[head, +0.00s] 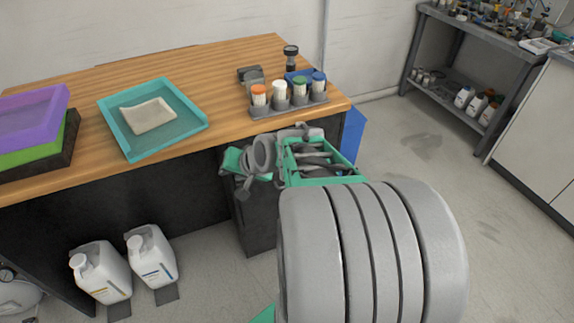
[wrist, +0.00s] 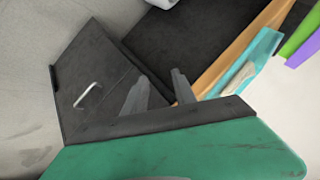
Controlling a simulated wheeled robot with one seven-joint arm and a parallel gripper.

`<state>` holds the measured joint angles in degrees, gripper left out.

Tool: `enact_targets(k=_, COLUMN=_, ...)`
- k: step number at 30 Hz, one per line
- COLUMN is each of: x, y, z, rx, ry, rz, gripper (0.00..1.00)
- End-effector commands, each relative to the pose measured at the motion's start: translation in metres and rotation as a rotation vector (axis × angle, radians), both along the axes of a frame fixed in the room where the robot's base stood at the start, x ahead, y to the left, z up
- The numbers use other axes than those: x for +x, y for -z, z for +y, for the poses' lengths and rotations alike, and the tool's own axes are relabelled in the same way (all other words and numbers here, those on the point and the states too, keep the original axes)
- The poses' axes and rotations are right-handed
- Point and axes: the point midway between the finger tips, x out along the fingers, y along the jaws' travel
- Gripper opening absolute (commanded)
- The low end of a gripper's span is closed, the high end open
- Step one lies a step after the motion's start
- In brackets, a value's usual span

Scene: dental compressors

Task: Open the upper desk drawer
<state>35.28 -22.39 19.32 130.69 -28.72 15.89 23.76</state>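The dark drawer unit (head: 256,225) stands under the right end of the wooden desk (head: 231,66), mostly hidden behind my arm and gripper in the head view. In the wrist view the dark drawer unit (wrist: 92,65) shows tilted, with a pale metal bar handle (wrist: 88,95) on its front. I cannot tell for sure which drawer this handle belongs to. No drawer visibly stands out from the unit. My gripper (head: 240,178) is at the desk's front edge, before the unit. In the wrist view its two grey fingers (wrist: 160,90) are apart, with nothing seen between them.
A rack of capped bottles (head: 289,104) stands on the desk near its front right corner. A teal tray (head: 190,122) and stacked trays (head: 38,120) lie further left. White jugs (head: 152,255) stand on the floor at left. Open floor lies to the right.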

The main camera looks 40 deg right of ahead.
Motion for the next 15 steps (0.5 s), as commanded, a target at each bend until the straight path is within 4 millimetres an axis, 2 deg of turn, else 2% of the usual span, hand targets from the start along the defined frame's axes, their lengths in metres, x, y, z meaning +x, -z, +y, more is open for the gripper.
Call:
enact_targets(k=1, x=0.008, y=0.052, z=-0.041, rx=0.106, ry=0.15, rz=-0.086, gripper=0.32)
enact_targets(k=4, x=0.014, y=0.072, z=-0.116, rx=0.32, ry=0.419, rz=-0.307, gripper=0.32)
enact_targets(k=6, x=0.005, y=0.076, z=-0.161, rx=0.44, ry=0.565, rz=-0.446, gripper=0.32)
enact_targets(k=7, x=0.0, y=0.076, z=-0.176, rx=0.481, ry=0.614, rz=-0.495, gripper=0.32)
enact_targets(k=9, x=-0.011, y=0.073, z=-0.204, rx=0.551, ry=0.697, rz=-0.586, gripper=0.32)
enact_targets(k=10, x=-0.015, y=0.072, z=-0.211, rx=0.569, ry=0.718, rz=-0.611, gripper=0.32)
enact_targets(k=12, x=-0.017, y=0.068, z=-0.221, rx=0.596, ry=0.744, rz=-0.645, gripper=0.32)
enact_targets(k=15, x=-0.006, y=0.067, z=-0.224, rx=0.601, ry=0.745, rz=-0.65, gripper=0.32)
